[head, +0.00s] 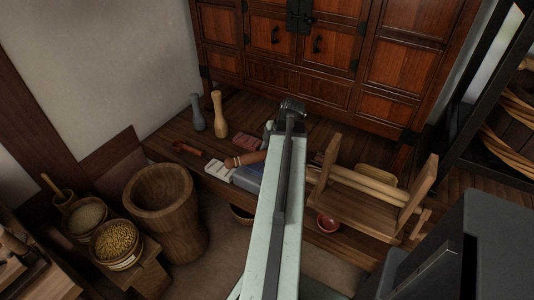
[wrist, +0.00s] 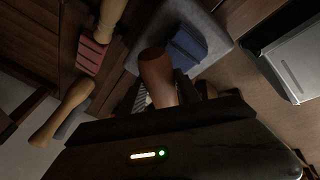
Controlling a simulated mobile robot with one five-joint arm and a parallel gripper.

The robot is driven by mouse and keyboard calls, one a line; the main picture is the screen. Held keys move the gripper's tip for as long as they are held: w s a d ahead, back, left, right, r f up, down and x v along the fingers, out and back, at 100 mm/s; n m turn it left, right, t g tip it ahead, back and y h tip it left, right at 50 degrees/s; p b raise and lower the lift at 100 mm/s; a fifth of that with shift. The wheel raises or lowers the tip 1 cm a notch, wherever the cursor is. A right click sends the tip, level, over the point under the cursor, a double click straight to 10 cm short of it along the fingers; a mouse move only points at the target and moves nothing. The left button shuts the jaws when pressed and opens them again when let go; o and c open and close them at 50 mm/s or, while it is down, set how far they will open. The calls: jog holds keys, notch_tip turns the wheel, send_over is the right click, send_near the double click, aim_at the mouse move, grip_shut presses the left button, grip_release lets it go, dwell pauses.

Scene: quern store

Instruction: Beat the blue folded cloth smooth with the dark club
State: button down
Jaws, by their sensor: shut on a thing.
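The blue folded cloth (wrist: 187,48) lies on a grey stone block (wrist: 214,28) in the wrist view. In the head view the block, bluish-grey (head: 248,182), is partly hidden by my arm. The dark reddish-brown club (wrist: 157,72) is in my gripper (wrist: 168,97), with its rounded end showing just left of the cloth in the wrist view. In the head view the club (head: 250,158) lies across above the block, its ridged end to the left. I cannot tell whether it touches the cloth. My arm hides my gripper in the head view.
A pink folded cloth (wrist: 92,56) lies near the block. A pale club (head: 218,116) and a grey one (head: 197,113) stand at the back left. A wooden frame with rollers (head: 365,200) stands at the right. A large wooden mortar (head: 168,220) and grain baskets (head: 117,243) are left.

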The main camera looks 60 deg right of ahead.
notch_tip(320, 180, down, 3)
jog(key=b, duration=0.3)
jog(key=c, duration=1.1)
grip_release()
jog(key=shift+c, duration=0.2)
jog(key=shift+r, duration=0.2)
jog(key=shift+r+p, duration=0.3)
jog(key=shift+p, duration=0.15)
